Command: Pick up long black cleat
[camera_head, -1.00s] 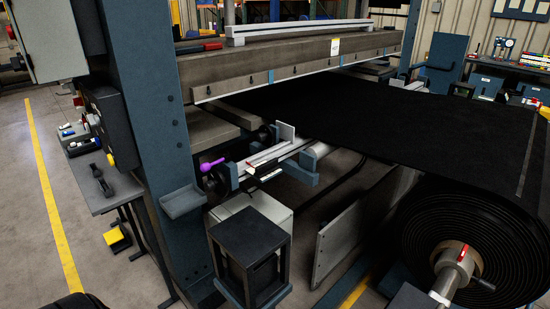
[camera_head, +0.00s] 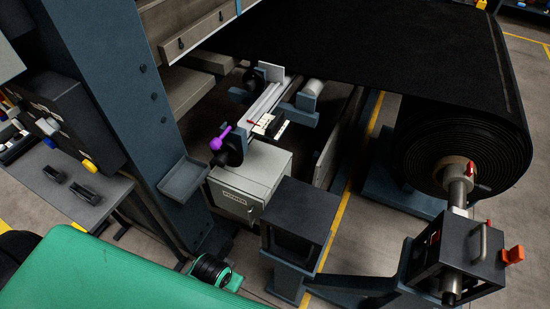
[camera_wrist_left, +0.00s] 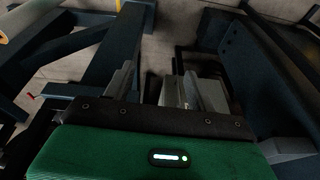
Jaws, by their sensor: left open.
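I cannot pick out a long black cleat with certainty. Two small black pieces, one (camera_head: 55,173) behind the other (camera_head: 84,193), lie on the grey side table (camera_head: 64,214) at the left of the head view. Short black and white strips (camera_head: 270,126) lie by the light metal rail under the press. My left gripper (camera_wrist_left: 160,85) shows in the left wrist view with its two grey fingers apart and nothing held between them. Its fingers are not seen in the head view. My right gripper is in neither view.
A blue press column (camera_head: 118,90) stands right of the side table. A black belt (camera_head: 390,45) runs to a large roll (camera_head: 465,150) at right. A black open box stand (camera_head: 300,215) and grey cabinet (camera_head: 248,182) stand in front. Blue beams (camera_wrist_left: 115,55) are near my left gripper.

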